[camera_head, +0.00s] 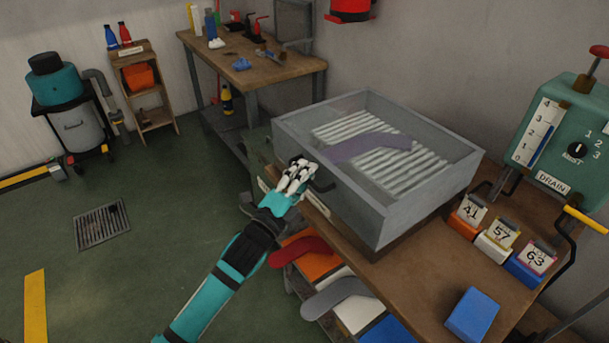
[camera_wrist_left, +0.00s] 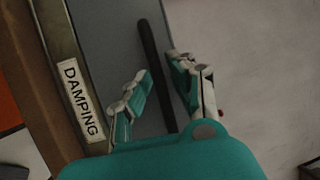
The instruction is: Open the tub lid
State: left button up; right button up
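The grey tub (camera_head: 345,205) stands on the wooden bench. Its top looks glassy, and a striped rack and a purple flat piece (camera_head: 368,147) show inside. I cannot make out the lid as a separate part or a gap under it. A dark handle (camera_head: 323,186) sticks out from the tub's near left side; in the left wrist view it is a dark bar (camera_wrist_left: 149,48). My left gripper (camera_head: 297,172) is at this handle, fingers open. In the wrist view its fingers (camera_wrist_left: 160,83) stand on either side of the bar, and contact is not clear. My right gripper is out of view.
A teal control box (camera_head: 560,135) with a dial and a DRAIN label stands right of the tub. Numbered blocks (camera_head: 500,236) and a blue block (camera_head: 473,314) lie on the bench (camera_head: 410,275). Coloured bins and flat sock-shaped pieces (camera_head: 335,296) sit below. The floor at left is mostly clear.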

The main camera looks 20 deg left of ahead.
pick_arm(q)
grip_shut()
